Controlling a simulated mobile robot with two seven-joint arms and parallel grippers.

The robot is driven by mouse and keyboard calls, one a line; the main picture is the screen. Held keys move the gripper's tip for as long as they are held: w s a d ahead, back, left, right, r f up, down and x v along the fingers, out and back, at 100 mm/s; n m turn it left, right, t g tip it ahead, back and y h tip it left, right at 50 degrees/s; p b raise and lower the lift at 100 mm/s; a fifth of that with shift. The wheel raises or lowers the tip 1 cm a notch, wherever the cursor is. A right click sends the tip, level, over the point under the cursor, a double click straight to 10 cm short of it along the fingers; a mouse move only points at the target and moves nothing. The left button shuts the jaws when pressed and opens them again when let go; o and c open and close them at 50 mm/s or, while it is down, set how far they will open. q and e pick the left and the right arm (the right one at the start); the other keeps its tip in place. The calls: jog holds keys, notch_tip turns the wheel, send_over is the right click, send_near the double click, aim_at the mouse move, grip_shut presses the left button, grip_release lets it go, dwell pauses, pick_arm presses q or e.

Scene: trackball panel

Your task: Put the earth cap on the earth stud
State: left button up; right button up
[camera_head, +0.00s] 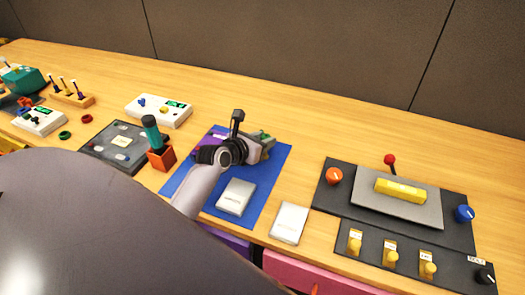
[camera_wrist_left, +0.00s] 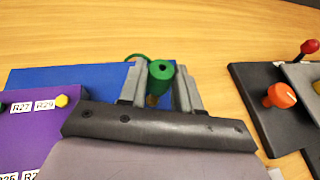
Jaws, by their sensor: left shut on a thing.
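My left gripper (camera_head: 260,150) is over the blue mat (camera_head: 270,185). It is shut on a green cylindrical cap (camera_wrist_left: 160,76) with a dark hole in its top, which I take as the earth cap; the cap sits between the two fingers (camera_wrist_left: 160,90) in the left wrist view. A thin green loop (camera_wrist_left: 137,57) shows beside the cap. A small yellowish part (camera_wrist_left: 152,100) shows just below the cap; I cannot tell whether it is the earth stud or whether they touch. A purple panel (camera_wrist_left: 40,130) with labels and a yellow hex piece (camera_wrist_left: 61,101) lies left of the gripper. My right gripper is not in view.
A dark control panel (camera_head: 325,205) with an orange knob (camera_head: 334,176) and a red-topped lever (camera_head: 390,160) stands right. An orange holder (camera_head: 161,158) with a teal-handled tool stands left. The wooden table behind is clear.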

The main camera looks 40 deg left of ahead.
pick_arm(q)
jog(key=shift+f, duration=2.15)
jog(key=shift+f+b, duration=0.15)
jog(key=shift+b, duration=0.2)
jog(key=o, duration=1)
jog(key=shift+r, duration=0.25)
notch_tip(320, 180, up, 4)
send_over(238, 180)
jog(key=shift+r+p, duration=0.2)
jog(key=shift+p, duration=0.15)
